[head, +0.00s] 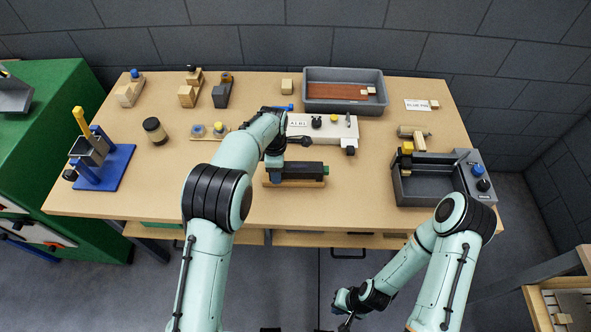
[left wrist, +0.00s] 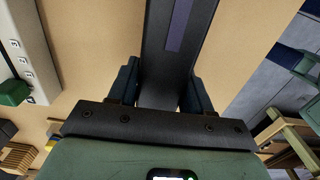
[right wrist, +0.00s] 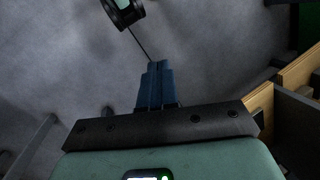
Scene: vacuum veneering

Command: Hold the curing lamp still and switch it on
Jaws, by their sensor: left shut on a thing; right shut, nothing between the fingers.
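The curing lamp (head: 302,171) is a long dark bar with a green end (head: 326,170), lying lengthwise at or on a wooden rest (head: 296,184) near the table's front middle. My left gripper (head: 274,161) is shut on its left part. In the left wrist view the dark lamp body (left wrist: 172,65) runs between the fingers, with a dull purple strip (left wrist: 179,25) along it. I cannot tell whether it is lit. My right gripper (head: 347,322) is low in front of the table, away from the lamp. In the right wrist view its blue fingers (right wrist: 155,88) are together and empty.
A white control box (head: 322,130) with knobs stands behind the lamp. A grey tray (head: 345,107) with a brown sheet is at the back.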

